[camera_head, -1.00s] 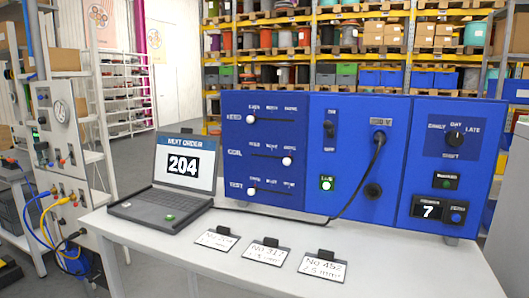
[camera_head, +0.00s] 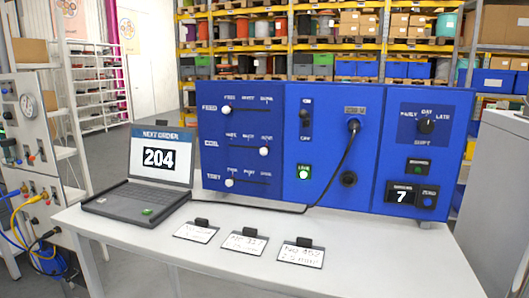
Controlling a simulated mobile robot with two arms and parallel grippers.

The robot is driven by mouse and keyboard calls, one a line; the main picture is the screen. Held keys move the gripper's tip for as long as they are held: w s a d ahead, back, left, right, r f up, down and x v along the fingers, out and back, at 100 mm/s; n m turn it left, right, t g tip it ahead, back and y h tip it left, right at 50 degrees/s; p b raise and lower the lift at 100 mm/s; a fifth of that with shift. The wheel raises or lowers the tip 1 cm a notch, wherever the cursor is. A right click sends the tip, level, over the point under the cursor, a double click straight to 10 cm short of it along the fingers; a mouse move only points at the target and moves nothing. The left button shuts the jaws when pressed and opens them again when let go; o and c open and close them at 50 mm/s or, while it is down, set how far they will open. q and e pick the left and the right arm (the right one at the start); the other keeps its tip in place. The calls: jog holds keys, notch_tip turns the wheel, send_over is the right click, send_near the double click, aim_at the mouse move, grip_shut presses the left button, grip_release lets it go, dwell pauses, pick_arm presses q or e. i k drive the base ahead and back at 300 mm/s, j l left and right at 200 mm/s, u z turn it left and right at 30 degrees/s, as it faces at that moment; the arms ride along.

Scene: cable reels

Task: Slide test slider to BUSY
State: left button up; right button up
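The blue control panel (camera_head: 292,104) stands on the table and carries three horizontal sliders on its left section. The test slider (camera_head: 229,183) is the lowest one; its white knob sits at the left end of its slot. Small position labels stand above the slot, too blurred to read surely. The top slider's knob (camera_head: 227,111) is also at the left, and the middle slider's knob (camera_head: 264,152) is at the right end. Neither of my grippers is in view.
A laptop (camera_head: 138,196) showing 204 stands left of the panel on the pale table (camera_head: 385,262). Three tags (camera_head: 301,254) lie along the front. A black cable is plugged into the panel's middle section and runs behind the laptop. The table's front right is clear.

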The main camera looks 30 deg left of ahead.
aim_at(229, 182)
jog(key=u, duration=1.2)
